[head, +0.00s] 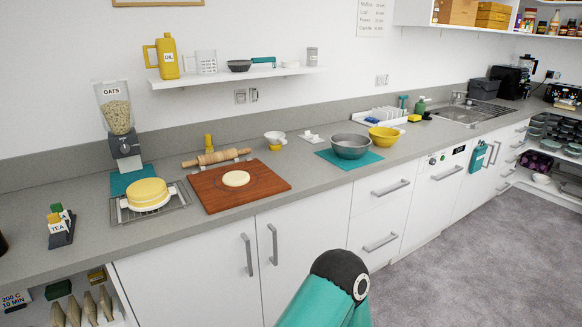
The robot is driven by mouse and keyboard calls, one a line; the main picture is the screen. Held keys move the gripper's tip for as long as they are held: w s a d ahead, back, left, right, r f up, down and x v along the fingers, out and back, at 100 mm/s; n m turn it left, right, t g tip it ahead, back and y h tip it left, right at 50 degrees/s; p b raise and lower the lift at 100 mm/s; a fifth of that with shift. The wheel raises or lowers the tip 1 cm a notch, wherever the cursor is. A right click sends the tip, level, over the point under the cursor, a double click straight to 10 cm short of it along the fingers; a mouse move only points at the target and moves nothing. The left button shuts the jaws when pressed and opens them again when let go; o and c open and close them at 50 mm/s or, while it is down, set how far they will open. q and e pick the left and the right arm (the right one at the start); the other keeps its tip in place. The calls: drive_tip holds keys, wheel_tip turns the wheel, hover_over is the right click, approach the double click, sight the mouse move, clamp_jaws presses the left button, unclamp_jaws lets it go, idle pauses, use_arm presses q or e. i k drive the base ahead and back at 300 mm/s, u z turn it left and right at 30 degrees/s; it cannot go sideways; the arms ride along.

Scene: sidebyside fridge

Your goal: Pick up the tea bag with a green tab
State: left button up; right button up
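A dark tea holder (64,239) with a white TEA label stands on the grey counter at the far left. Small coloured tabs show at its top. A green tab (56,208) is at the back and a yellow one (54,218) is in front of it. The tea bags themselves are too small to make out. Neither of my grippers is in view. Only a teal and black link of one of my arms shows at the bottom middle, well away from the holder.
A yellow round item (148,193) on a wire rack (178,203) stands right of the holder. An oats dispenser (119,125) stands behind. A wooden board (270,180) with dough lies farther right. The counter (28,210) around the holder is mostly clear.

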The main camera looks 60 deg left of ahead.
sight(57, 207)
drive_tip(key=z, duration=0.45)
drive_tip(key=i, duration=0.2)
drive_tip(key=u, duration=2.65)
drive_tip(key=i, duration=0.15)
drive_tip(key=u, duration=1.55)
drive_tip(key=k, duration=0.3)
drive_tip(key=u, duration=0.5)
drive_tip(key=i, duration=1.6)
drive_tip(key=z, duration=0.4)
